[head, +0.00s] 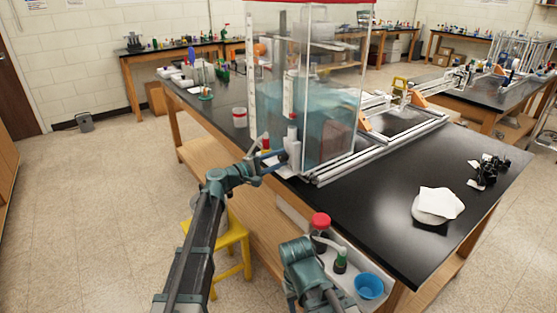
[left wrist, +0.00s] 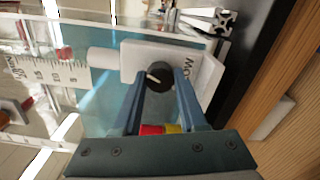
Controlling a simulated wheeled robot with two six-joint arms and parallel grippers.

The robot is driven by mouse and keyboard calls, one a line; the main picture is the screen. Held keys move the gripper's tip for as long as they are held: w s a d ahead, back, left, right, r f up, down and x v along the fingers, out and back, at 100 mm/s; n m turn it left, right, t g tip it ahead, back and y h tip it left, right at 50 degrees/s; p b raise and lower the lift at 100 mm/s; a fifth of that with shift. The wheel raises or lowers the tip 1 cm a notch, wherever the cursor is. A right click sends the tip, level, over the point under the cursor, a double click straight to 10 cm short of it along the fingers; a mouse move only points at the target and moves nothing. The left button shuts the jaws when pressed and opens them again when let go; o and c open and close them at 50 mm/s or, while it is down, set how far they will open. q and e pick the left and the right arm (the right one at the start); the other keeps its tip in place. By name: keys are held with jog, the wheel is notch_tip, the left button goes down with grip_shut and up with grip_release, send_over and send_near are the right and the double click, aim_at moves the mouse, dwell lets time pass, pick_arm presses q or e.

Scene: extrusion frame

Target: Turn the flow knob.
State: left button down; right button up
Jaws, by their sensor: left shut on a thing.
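The flow knob (left wrist: 158,76) is a small round black knob with a pale pointer line, seen in the left wrist view. It sits on a white block (left wrist: 136,60) with dark lettering, fixed beside a clear water tank (head: 335,110). My left gripper (left wrist: 160,82) has one finger on each side of the knob and is shut on it. In the head view my left gripper (head: 279,160) reaches the tank's near lower corner; the knob is too small to make out there. My right gripper is out of view; only part of that arm shows at the bottom.
A ruler scale (left wrist: 45,72) stands along the tank. A red and yellow item (left wrist: 158,128) shows between my fingers, farther down. A red-capped jar (head: 320,222) and blue bowl (head: 369,286) are on a lower shelf.

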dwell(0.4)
pick_arm(q)
jog(key=shift+c, duration=2.2)
grip_release()
jog(key=v, duration=1.4)
